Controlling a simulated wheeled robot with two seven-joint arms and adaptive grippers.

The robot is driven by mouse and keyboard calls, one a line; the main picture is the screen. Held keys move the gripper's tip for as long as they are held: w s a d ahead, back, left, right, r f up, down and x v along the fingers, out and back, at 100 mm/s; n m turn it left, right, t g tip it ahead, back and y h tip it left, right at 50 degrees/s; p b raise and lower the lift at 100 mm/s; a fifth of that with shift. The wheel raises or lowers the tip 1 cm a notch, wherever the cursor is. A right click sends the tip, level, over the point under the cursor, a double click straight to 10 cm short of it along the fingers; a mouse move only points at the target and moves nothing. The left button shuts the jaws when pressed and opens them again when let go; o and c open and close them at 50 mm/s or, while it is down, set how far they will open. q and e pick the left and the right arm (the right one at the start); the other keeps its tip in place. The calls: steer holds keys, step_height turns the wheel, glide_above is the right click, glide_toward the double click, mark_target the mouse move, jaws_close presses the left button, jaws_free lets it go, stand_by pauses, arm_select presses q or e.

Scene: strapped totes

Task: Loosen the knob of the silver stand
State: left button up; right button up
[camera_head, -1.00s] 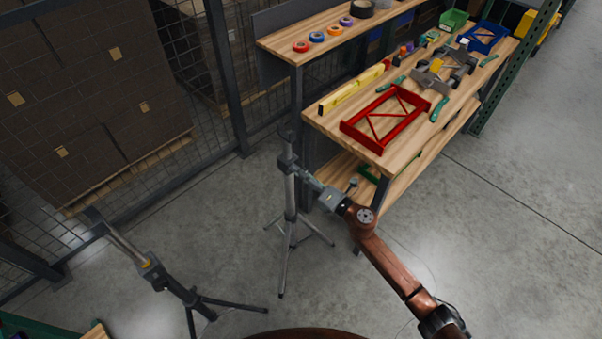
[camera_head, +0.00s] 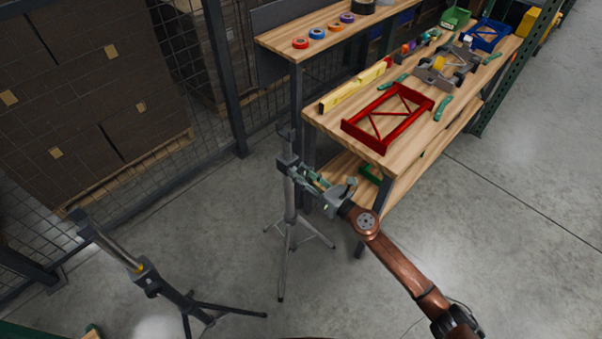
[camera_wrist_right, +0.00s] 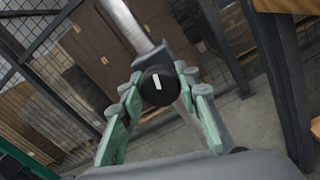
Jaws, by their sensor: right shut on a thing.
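The silver stand (camera_head: 290,205) stands upright on its tripod legs in the middle of the head view, left of the workbench. Its knob (camera_wrist_right: 158,85) is a black disc with a white mark, and the mark is close to upright in the right wrist view. My right gripper (camera_head: 303,174) reaches the stand's grey collar from the lower right. In the right wrist view its green fingers (camera_wrist_right: 160,88) are on both sides of the knob, shut on it. In the head view the knob is hidden by the gripper. My left gripper is not in view.
A second stand with dark legs (camera_head: 185,303) is at the lower left. The workbench (camera_head: 330,122) is close to the right of the silver stand and holds a red frame (camera_head: 388,118). A mesh fence (camera_head: 205,178) is behind. Floor at right is open.

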steer(key=shift+f, duration=0.15)
steer(key=o, duration=1.2)
steer(key=shift+c, duration=0.2)
steer(key=v, duration=1.2)
